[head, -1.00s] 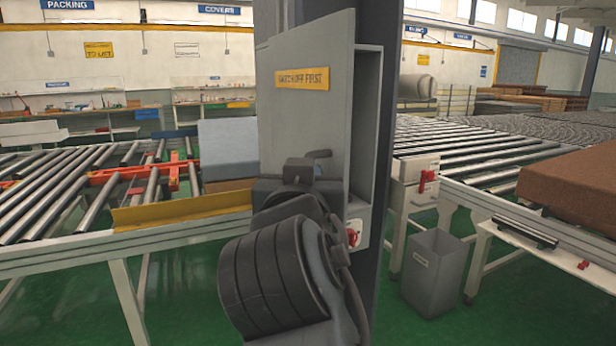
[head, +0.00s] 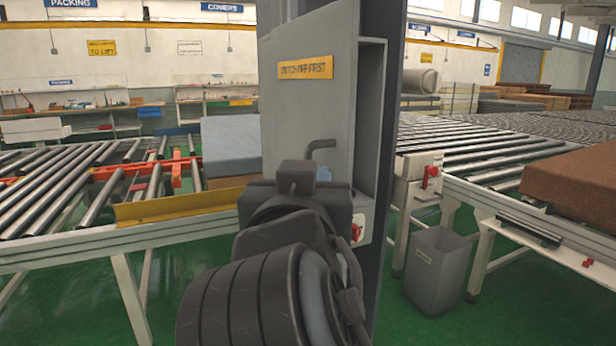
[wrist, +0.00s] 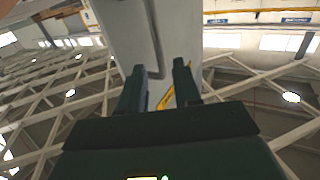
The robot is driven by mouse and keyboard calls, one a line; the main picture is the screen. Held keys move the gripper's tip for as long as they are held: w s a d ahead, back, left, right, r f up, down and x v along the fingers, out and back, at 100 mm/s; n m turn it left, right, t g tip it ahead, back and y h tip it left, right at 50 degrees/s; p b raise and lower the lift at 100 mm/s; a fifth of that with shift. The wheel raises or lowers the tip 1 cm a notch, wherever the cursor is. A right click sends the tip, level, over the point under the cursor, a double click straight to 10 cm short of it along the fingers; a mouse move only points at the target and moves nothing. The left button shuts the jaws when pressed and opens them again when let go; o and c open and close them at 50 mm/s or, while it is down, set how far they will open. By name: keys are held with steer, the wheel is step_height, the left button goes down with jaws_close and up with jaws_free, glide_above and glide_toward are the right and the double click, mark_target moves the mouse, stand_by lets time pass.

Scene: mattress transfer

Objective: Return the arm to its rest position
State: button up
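My gripper (wrist: 163,88) shows in the wrist view with its two dark fingers apart and nothing held between them. They point up toward the grey cabinet and the roof. In the head view my dark arm fills the lower middle, folded close to the camera, in front of the cabinet (head: 305,115). The fingers cannot be made out there. The cabinet carries a yellow sign (head: 305,68), which also shows as a yellow strip in the wrist view (wrist: 166,98).
A roller conveyor (head: 60,185) with a yellow edge plate (head: 180,208) and a grey block (head: 230,145) is on the left. On the right are another roller conveyor (head: 470,140), a control box with a red switch (head: 431,178), a grey bin (head: 436,270) and a brown mattress (head: 575,185).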

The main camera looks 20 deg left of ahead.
steer(key=shift+v, duration=1.1)
steer(key=s+d+f+n+g, duration=0.1)
steer(key=s+d+f, duration=0.4)
steer(key=d+f, duration=0.6)
steer(key=s+d+f+g, duration=0.1)
steer(key=s+d+f, duration=0.45)
steer(key=f, duration=0.85)
steer(key=s+d+f+m+h, duration=0.1)
steer(key=s+d+f, duration=0.4)
steer(key=s+d, duration=0.55)
steer(key=s+d+r+m+h, duration=0.1)
steer(key=s+d, duration=0.2)
steer(key=s, duration=0.4)
steer(key=s+d+r+m+h, duration=0.1)
steer(key=s+d, duration=0.3)
steer(key=s, duration=0.4)
steer(key=shift+r+m+g+h, duration=0.3)
steer(key=shift+m+h, duration=0.1)
steer(key=shift+h, duration=0.3)
steer(key=shift+a, duration=0.15)
